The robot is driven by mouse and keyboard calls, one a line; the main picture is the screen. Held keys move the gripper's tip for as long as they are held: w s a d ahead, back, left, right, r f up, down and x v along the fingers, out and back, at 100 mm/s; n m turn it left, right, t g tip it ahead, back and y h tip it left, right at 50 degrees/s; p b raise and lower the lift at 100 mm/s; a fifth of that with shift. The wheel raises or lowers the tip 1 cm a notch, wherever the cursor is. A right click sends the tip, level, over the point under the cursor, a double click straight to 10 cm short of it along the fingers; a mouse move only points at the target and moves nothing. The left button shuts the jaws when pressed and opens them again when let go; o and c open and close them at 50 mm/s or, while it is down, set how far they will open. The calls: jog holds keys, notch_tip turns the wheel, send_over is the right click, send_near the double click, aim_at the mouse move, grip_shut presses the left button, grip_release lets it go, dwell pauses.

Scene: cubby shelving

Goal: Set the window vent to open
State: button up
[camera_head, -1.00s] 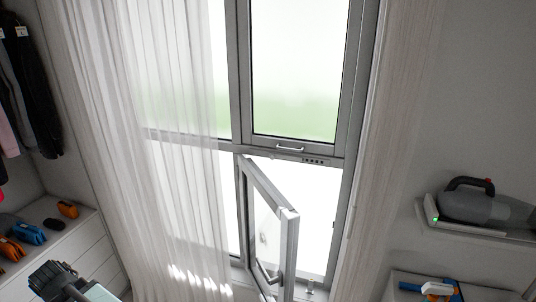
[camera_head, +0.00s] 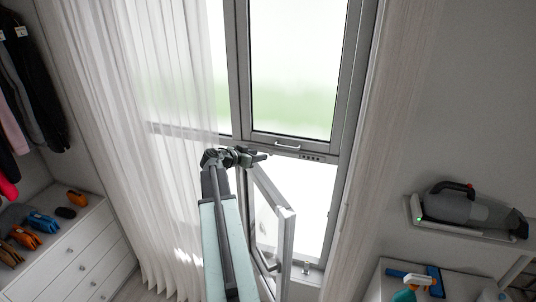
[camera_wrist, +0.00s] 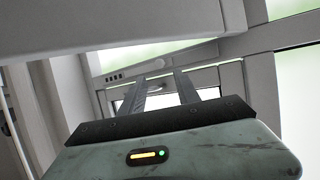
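The window vent is on the grey bar between the upper and lower panes. Its row of dark slots (camera_head: 312,157) shows in the head view and also in the wrist view (camera_wrist: 115,77). A small round knob (camera_wrist: 160,63) sits on the same bar in the wrist view, just beyond my fingertips; my gripper appears to hide it in the head view. My gripper (camera_head: 262,156) is at the bar, left of the slots. In the wrist view my gripper (camera_wrist: 160,77) has its two fingers apart with nothing between them. I cannot tell whether they touch the bar.
The lower casement (camera_head: 274,210) stands open into the room, close to my arm. A sheer curtain (camera_head: 165,170) hangs left. The upper pane has a white handle (camera_head: 286,146). A handheld vacuum (camera_head: 468,207) sits on a right shelf; drawers (camera_head: 80,250) stand left.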

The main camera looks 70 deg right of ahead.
aim_at(270, 154)
jog(key=b+x, duration=0.2)
jog(key=x, duration=0.4)
jog(key=shift+d+f, duration=0.15)
jog(key=shift+f, duration=0.05)
jog(key=shift+s+d, duration=0.1)
jog(key=shift+d, duration=0.25)
jog(key=shift+a, duration=0.1)
grip_shut()
dwell(0.6)
